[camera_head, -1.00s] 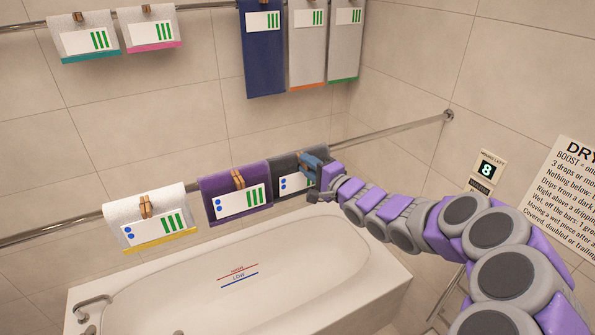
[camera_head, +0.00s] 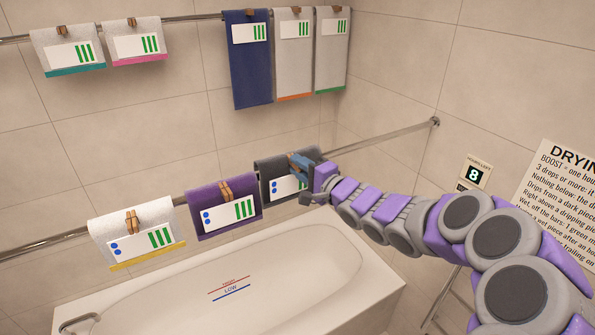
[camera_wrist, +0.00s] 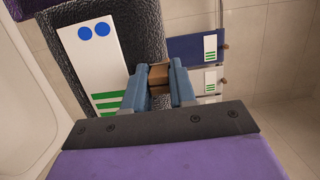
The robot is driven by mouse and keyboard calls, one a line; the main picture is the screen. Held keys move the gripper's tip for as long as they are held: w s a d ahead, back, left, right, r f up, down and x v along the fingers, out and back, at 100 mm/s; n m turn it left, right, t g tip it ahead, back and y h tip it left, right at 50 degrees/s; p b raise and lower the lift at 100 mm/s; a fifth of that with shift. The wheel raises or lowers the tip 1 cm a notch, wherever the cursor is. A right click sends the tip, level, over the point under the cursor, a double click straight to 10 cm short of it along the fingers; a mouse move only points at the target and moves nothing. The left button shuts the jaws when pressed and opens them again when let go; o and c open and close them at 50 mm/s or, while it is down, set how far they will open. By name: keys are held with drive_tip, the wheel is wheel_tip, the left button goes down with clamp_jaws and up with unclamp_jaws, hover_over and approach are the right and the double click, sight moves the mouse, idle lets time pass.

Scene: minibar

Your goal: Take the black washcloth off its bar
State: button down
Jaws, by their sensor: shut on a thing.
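The black washcloth (camera_head: 268,168) hangs over the lower bar (camera_head: 385,137), at the right end of a row of cloths. It carries a white tag with two blue dots and green stripes. The washcloth also shows in the wrist view (camera_wrist: 132,28) as dark textured fabric with its tag beside my fingers. My gripper (camera_head: 302,164) is at the cloth's upper right. In the wrist view my blue fingers (camera_wrist: 160,82) are shut on a brown wooden clothespin (camera_wrist: 159,73). Whether the pin still grips the cloth, I cannot tell.
A purple cloth (camera_head: 222,191) and a white cloth with a yellow edge (camera_head: 104,229) hang pinned to the left. Several cloths hang on the upper bar (camera_head: 197,17). The bathtub (camera_head: 330,290) lies below. A sign (camera_head: 565,190) and a counter reading 8 (camera_head: 474,174) are on the right wall.

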drive_tip(key=s+d+r+b, duration=0.1)
drive_tip(key=s+d, duration=0.4)
drive_tip(key=s, duration=0.8)
drive_tip(key=shift+s+d+r, duration=0.15)
drive_tip(key=shift+s+d, duration=0.05)
drive_tip(key=s+a+b+v, duration=0.1)
drive_tip(key=b+v, duration=0.6)
drive_tip(key=v, duration=0.4)
drive_tip(key=shift+s+b, duration=0.35)
drive_tip(key=shift+s, duration=0.25)
drive_tip(key=shift+w, duration=0.1)
